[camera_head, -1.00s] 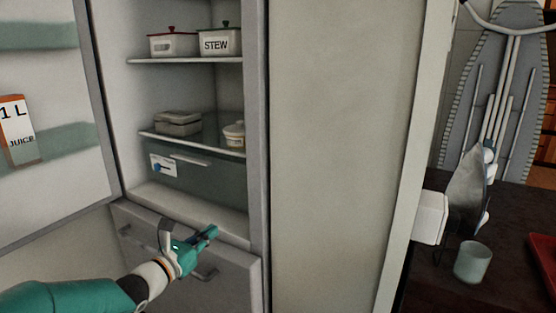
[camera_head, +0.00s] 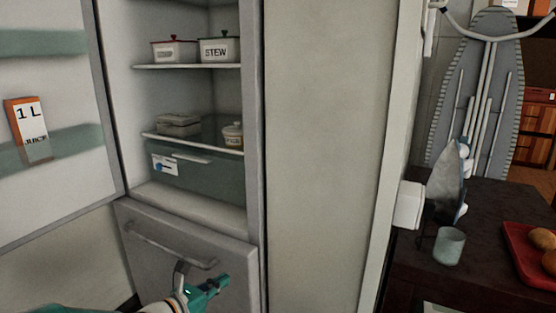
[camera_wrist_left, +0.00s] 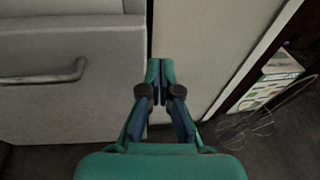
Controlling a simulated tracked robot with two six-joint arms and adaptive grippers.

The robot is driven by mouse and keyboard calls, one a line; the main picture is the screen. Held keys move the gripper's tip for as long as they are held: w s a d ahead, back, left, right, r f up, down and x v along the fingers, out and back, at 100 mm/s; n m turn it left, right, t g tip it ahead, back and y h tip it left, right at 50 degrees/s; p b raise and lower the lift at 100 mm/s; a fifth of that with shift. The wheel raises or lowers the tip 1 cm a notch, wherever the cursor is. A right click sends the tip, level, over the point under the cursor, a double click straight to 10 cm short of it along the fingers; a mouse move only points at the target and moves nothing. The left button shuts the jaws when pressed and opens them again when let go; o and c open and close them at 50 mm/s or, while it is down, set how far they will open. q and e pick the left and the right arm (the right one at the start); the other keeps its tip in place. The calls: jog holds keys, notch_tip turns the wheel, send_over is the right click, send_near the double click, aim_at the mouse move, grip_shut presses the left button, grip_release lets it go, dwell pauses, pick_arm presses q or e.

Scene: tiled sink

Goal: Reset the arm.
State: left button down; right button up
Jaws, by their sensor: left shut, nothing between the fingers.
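My left gripper (camera_head: 212,287) is low in the head view, in front of the lower fridge drawer (camera_head: 225,262). In the left wrist view the left gripper (camera_wrist_left: 160,72) is shut and empty, its fingertips together. It points toward the gap between the drawer front (camera_wrist_left: 70,115) and the pale panel beside it. The drawer handle (camera_head: 165,244) is to the left of the gripper and apart from it. My right gripper is not in view.
The fridge door (camera_head: 55,190) stands open at the left with a juice carton (camera_head: 28,125). Shelves hold a stew pot (camera_head: 220,48) and other containers. At the right, a dark counter (camera_head: 425,255) bears a cup (camera_head: 449,246) and a red tray (camera_head: 515,240).

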pick_arm(q)
jog(key=s+d+f+m+g, duration=0.3)
jog(key=s+f+g, duration=0.1)
jog(key=s+f, duration=0.45)
jog(key=s+d+f+m+g, duration=0.3)
jog(key=s+f+m+g, duration=0.15)
jog(key=s+f, duration=0.45)
jog(key=s+a+f+m+g+y, duration=0.2)
jog(key=s+f+m+g+y, duration=0.1)
jog(key=s+f+m, duration=0.55)
jog(key=s+a+f+m+g+y, duration=0.25)
jog(key=s+f+m, duration=0.25)
jog(key=s+m, duration=0.55)
notch_tip(320, 180, up, 27)
jog(key=t+p, duration=0.1)
jog(key=p, duration=2.6)
jog(key=shift+w+d+m+t, duration=0.3)
jog(key=shift+w+d+m, duration=0.05)
jog(key=shift+m, duration=0.1)
jog(key=shift+h, duration=0.25)
